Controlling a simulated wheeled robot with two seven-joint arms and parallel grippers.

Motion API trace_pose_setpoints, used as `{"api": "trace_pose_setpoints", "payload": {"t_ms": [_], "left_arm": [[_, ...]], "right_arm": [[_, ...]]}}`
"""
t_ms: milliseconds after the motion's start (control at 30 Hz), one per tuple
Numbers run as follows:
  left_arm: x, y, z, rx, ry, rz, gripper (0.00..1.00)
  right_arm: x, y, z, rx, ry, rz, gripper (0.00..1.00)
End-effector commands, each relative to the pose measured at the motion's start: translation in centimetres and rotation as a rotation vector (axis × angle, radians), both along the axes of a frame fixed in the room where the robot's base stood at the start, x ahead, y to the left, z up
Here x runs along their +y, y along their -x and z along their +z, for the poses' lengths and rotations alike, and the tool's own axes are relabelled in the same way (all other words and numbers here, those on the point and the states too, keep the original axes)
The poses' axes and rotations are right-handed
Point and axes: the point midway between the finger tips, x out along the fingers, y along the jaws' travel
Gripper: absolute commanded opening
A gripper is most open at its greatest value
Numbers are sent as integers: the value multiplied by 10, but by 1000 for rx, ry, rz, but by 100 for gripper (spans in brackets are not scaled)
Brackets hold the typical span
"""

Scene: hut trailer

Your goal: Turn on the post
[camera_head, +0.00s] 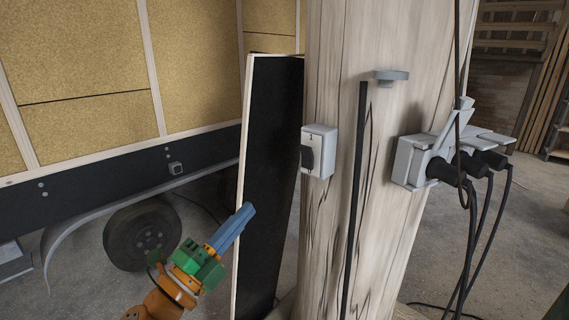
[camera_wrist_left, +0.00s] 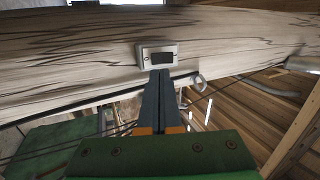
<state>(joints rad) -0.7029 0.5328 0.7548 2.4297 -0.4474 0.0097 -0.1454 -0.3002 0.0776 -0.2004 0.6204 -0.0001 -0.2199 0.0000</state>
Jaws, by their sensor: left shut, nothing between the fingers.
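The wooden post (camera_head: 340,230) stands upright right of centre in the head view. A white switch box with a dark rocker (camera_head: 307,157) is fixed to its left side. In the left wrist view the post (camera_wrist_left: 80,55) lies across the picture, and the switch (camera_wrist_left: 160,56) sits just beyond my fingertips. My left gripper (camera_head: 250,209) has blue fingers, shut and empty. It is below and left of the switch in the head view, apart from it. My left gripper also shows in the left wrist view (camera_wrist_left: 161,74), fingers together. My right gripper is not in view.
A black panel with a pale edge (camera_head: 270,150) stands between the trailer and the post. A grey socket box (camera_head: 408,162) with plugs and hanging black cables is on the post's right side. A trailer wheel (camera_head: 142,234) is at left. Open floor lies at right.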

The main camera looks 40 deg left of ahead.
Motion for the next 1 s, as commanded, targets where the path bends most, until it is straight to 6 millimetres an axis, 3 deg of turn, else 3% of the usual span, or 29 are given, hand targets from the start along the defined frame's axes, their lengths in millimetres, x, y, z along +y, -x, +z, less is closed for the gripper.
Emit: {"api": "trace_pose_setpoints", "payload": {"t_ms": [133,500,667,1000], "left_arm": [[-20,8,20,-48,-75,-37,0],[-21,3,24,-50,-75,-39,0],[-24,-21,39,-53,-77,-42,0],[-27,-88,70,-51,-77,-35,0]], "right_arm": [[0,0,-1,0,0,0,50],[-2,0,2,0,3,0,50],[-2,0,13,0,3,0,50],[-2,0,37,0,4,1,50]]}}
